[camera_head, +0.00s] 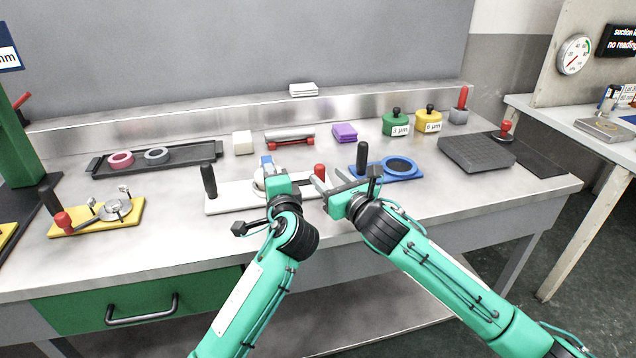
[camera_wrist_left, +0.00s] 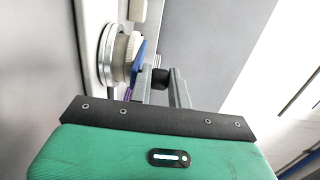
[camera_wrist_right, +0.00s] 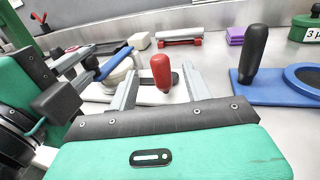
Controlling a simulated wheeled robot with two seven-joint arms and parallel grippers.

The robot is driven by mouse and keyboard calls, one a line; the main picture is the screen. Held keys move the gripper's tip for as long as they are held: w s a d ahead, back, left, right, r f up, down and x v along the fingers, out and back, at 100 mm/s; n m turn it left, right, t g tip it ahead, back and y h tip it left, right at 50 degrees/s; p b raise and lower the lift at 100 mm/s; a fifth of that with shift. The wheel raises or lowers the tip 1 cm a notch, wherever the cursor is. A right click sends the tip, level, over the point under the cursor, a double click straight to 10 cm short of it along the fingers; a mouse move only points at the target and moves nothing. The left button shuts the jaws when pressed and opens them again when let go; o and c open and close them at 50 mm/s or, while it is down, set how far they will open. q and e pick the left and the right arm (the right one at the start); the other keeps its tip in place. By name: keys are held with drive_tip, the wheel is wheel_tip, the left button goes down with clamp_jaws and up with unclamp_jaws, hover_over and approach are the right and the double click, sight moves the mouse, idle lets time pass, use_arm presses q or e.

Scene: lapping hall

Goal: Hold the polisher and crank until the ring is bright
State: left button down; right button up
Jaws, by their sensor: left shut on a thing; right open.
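The white-based crank fixture (camera_head: 232,201) lies mid-bench, with an upright black handle (camera_head: 208,180) at its left end and a red crank knob (camera_head: 320,171) at its right. The polisher, a pale round piece with a blue part (camera_wrist_left: 139,60), sits over a silver disc (camera_wrist_left: 106,50). My left gripper (camera_wrist_left: 162,82) is shut on the polisher's black grip (camera_wrist_left: 160,76). In the head view, my left gripper (camera_head: 270,172) hides much of it. My right gripper (camera_wrist_right: 162,84) is open, its fingers either side of the red knob (camera_wrist_right: 161,68). The ring's surface is too hidden to judge.
A blue fixture (camera_head: 408,172) with a black handle (camera_head: 363,152) stands close right. A yellow fixture (camera_head: 75,224) is left. A black tray (camera_head: 97,164) with two rings, white block, roller, purple block and two lidded pots (camera_head: 395,123) line the back.

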sight(323, 171)
drive_tip(key=shift+x, duration=2.7)
drive_tip(key=shift+c, duration=0.4)
drive_tip(key=c, duration=0.8)
